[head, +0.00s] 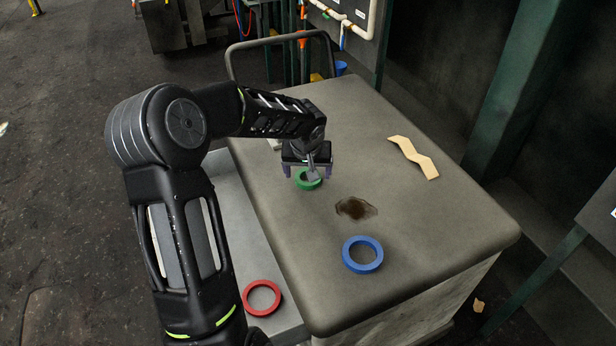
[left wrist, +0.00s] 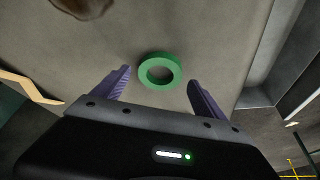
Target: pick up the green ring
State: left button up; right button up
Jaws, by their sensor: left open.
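The green ring (head: 308,184) lies flat on the grey cart top, partly hidden in the head view by my left gripper (head: 308,174). In the left wrist view the whole green ring (left wrist: 160,85) shows, a little beyond the fingertips and roughly centred between them. My left gripper (left wrist: 158,76) is open and empty, its two purple fingers apart on either side of the ring's line. No contact between fingers and ring is visible. My right gripper is in neither view.
A blue ring (head: 363,255) lies near the front of the cart top (head: 440,235). A red ring (head: 262,298) lies on a lower light surface at left. A dark stain (head: 356,208) and a folded tan strip (head: 414,157) are on the cart top. A rail (head: 280,37) stands at the back.

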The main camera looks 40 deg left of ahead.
pick_arm(q)
jog(key=shift+x, duration=0.9)
jog(key=shift+r, duration=0.1)
jog(key=c, duration=1.4)
jog(key=shift+r, duration=0.15)
notch_tip(320, 180, up, 10)
jog(key=shift+f, duration=0.1)
